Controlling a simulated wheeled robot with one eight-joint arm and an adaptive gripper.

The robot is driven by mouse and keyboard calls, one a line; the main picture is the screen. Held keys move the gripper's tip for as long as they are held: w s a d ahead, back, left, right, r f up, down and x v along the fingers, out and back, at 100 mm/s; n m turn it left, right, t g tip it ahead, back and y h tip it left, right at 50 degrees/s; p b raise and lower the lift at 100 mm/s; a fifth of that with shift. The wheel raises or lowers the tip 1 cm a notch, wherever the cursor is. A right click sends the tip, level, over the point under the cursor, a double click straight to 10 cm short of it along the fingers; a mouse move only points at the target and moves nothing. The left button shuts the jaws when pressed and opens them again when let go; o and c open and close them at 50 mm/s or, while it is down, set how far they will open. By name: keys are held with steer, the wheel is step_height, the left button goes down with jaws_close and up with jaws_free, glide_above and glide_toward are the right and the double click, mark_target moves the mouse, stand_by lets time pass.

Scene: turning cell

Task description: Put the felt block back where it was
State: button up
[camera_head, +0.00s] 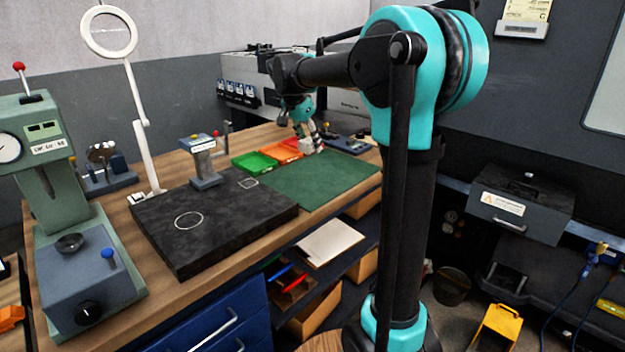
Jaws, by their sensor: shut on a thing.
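My gripper (308,136) is at the far end of the bench, low over the back edge of the green mat (315,182), just right of the orange tray (283,149). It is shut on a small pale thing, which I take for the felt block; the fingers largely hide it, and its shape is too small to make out. I cannot tell whether it touches the mat.
A green tray (254,162) stands beside the orange one. A grey stand (205,165) rises at the black plate's back edge. A magnifier lamp (140,130) and a green press (62,200) stand left. Dark tools (348,142) lie right of my gripper. The mat's front is clear.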

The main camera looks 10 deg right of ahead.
mark_target(312, 185)
step_height(312, 185, down, 13)
steer(key=shift+a+f, duration=0.1)
stand_by(0.4)
steer(key=o, duration=0.7)
steer(key=shift+f, duration=0.1)
steer(key=shift+c, duration=0.2)
steer(key=o, duration=0.5)
steer(key=shift+c, duration=0.2)
steer(key=v, duration=1.2)
